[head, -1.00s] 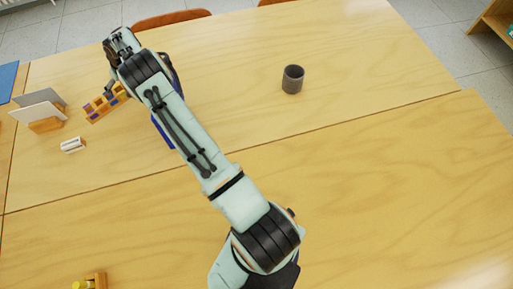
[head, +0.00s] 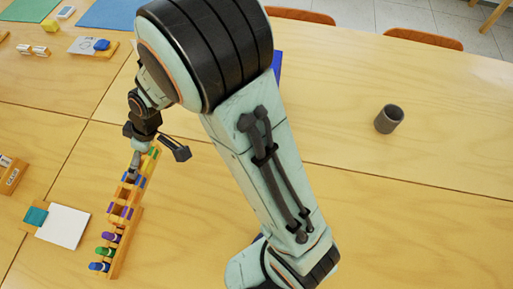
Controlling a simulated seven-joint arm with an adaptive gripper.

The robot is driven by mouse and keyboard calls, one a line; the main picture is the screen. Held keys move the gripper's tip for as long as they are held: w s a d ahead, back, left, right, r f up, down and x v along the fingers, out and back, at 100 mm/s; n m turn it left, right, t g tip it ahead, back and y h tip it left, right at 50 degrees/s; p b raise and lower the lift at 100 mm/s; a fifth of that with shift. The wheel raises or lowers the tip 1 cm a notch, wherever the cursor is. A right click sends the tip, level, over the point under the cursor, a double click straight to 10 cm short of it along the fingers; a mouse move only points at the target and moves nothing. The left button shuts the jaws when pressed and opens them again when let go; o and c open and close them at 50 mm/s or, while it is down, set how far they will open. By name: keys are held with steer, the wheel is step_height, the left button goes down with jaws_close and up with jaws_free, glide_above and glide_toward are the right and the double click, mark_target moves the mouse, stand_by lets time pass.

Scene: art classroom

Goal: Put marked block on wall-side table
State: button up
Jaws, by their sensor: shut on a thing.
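My gripper (head: 136,165) is at the left, pointing down at the far part of a long wooden rack (head: 122,240). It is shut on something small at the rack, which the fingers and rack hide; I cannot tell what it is. The rack holds several small coloured pieces, among them a green one (head: 106,251), a purple one (head: 112,237) and a blue one (head: 98,267). No mark on any block is readable. Light wooden tables (head: 430,220) join at seams; I cannot tell which one is by the wall.
A grey cup (head: 389,118) stands at right. A white card (head: 62,226) with a teal piece (head: 36,216) lies left of the rack. Small wooden holders and a blue mat (head: 110,14) are at far left. My arm covers the middle; a blue object (head: 277,66) is partly behind it.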

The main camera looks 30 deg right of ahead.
steer(key=shift+s+a+r, duration=0.15)
steer(key=shift+a, duration=0.2)
steer(key=w+a+f, duration=0.1)
steer(key=w+f, duration=0.2)
steer(key=w, duration=0.1)
steer(key=w+a+f, duration=0.2)
steer(key=w+f, duration=0.1)
steer(key=w, duration=0.1)
steer(key=w+a+f, duration=0.2)
steer(key=w+f, duration=0.1)
steer(key=w, duration=0.1)
steer(key=shift+a+f, duration=0.1)
steer(key=shift+a, duration=0.15)
steer(key=shift+w+a+f, duration=0.1)
steer(key=shift+w+f, duration=0.1)
steer(key=shift+f, duration=0.05)
steer(key=shift+w+a+f, duration=0.1)
steer(key=shift+w+f, duration=0.1)
steer(key=shift+f, duration=1.5)
steer(key=o, duration=1)
steer(key=shift+f, duration=0.15)
